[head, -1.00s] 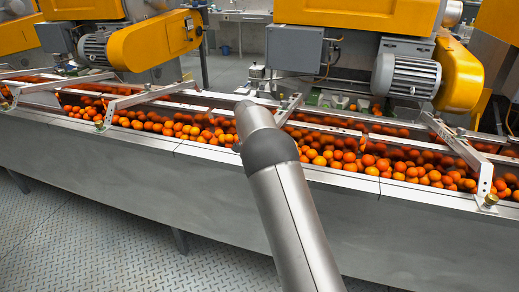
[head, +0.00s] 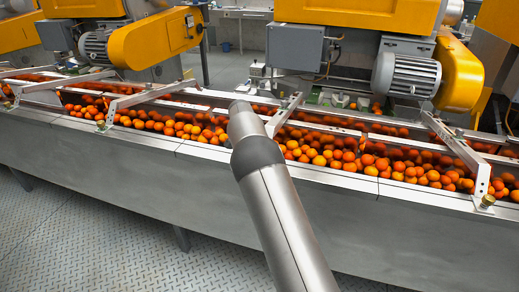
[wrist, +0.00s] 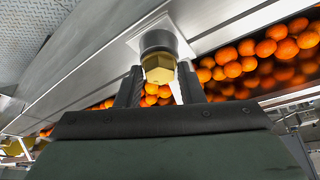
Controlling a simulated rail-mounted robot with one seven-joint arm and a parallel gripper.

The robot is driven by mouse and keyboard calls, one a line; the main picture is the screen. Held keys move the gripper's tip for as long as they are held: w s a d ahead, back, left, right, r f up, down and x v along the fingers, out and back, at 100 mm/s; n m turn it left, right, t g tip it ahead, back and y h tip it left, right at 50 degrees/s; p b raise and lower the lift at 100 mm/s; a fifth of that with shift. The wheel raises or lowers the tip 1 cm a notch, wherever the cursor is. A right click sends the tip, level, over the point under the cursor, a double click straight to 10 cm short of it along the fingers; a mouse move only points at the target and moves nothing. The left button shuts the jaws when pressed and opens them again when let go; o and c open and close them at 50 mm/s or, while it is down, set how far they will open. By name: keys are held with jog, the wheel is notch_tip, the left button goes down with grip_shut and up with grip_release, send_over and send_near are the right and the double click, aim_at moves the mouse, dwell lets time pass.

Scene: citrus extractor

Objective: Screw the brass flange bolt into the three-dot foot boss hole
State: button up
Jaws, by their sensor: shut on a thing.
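The brass flange bolt (wrist: 158,70) shows its hex head towards the camera in the wrist view. My gripper (wrist: 160,82) is shut on it, with one dark finger on each side. The hole and any dot marks are hidden behind the bolt, so I cannot tell how far the bolt is in. In the head view my arm hides the gripper and bolt.
A steel trough (head: 130,175) full of oranges (head: 330,150) runs across the head view. Bracket arms (head: 455,150) cross it, with brass bolts (head: 488,201) at some feet. Yellow-housed machines and a motor (head: 405,76) stand behind. The patterned floor (head: 70,235) in front is clear.

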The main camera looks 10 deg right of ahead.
jog(key=o, duration=0.5)
jog(key=shift+o, duration=0.2)
jog(key=shift+f+n+b, duration=0.15)
jog(key=shift+n+b, duration=0.55)
jog(key=shift+b, duration=0.15)
jog(key=shift+t, duration=0.3)
jog(key=shift+n+y+b, duration=0.3)
jog(key=shift+n+b, duration=0.2)
jog(key=shift+n, duration=0.3)
jog(key=shift+n+t, duration=0.3)
jog(key=shift+d, duration=0.1)
jog(key=shift+n+y+b, duration=0.4)
jog(key=shift+n, duration=0.4)
jog(key=shift+s, duration=0.1)
